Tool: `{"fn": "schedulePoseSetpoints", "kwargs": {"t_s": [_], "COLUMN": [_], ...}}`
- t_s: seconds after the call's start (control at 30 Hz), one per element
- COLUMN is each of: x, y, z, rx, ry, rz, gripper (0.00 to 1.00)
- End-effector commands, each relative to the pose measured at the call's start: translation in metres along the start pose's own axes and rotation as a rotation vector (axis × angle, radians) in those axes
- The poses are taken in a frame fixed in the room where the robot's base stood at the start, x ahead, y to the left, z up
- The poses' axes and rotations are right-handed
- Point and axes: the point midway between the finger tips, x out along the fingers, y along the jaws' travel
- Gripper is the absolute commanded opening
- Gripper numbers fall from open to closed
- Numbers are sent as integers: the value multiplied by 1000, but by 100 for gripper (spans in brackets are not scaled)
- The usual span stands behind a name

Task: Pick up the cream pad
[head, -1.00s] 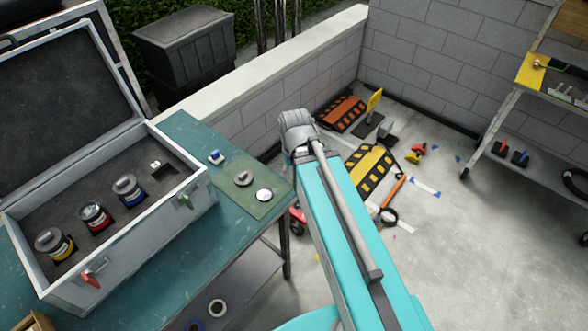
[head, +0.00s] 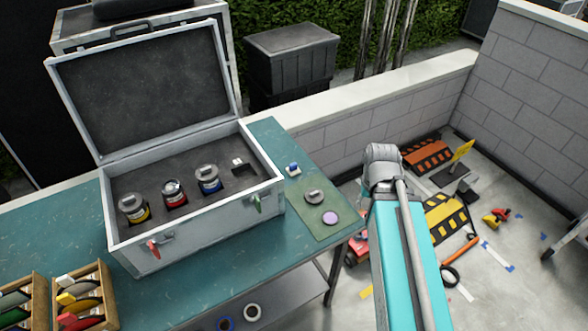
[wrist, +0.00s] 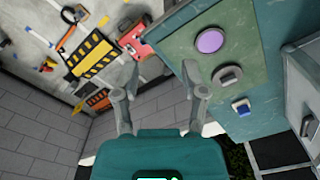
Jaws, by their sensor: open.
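I cannot pick out a clearly cream pad. A flat round disc (head: 330,217), pale lilac now, lies on the green mat (head: 303,222) at the right end of the teal table; it also shows in the wrist view (wrist: 210,40). Wooden racks of coloured discs, one rack (head: 88,303) among them, stand at the lower left of the head view, partly cut off. My gripper (wrist: 160,68) is open and empty in the wrist view, with its fingers apart beside the table edge. My arm hides it in the head view.
An open silver case (head: 200,240) with several lidded jars stands on the table (head: 200,292). A grey knob-like piece (head: 314,196) and a small blue-and-white block (head: 293,170) are near the disc. Ramps and tools lie on the floor at right.

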Motion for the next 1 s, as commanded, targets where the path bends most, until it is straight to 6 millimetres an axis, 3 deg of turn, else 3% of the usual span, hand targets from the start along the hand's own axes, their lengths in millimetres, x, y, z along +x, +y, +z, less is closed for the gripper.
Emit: {"fn": "schedulePoseSetpoints", "kwargs": {"t_s": [0.07,0.13,0.27,0.47,0.67,1.0], "x": [0,0,0,-2,-4,-9], "y": [0,0,-1,-12,-33,-86], "z": [0,0,-3,-23,-62,-133], "rx": [0,0,-17,-142,-408,-965], "ry": [0,0,0,0,0,1], "rz": [0,0,0,0,0,0], "gripper": [56,63,63,63,63,63]}}
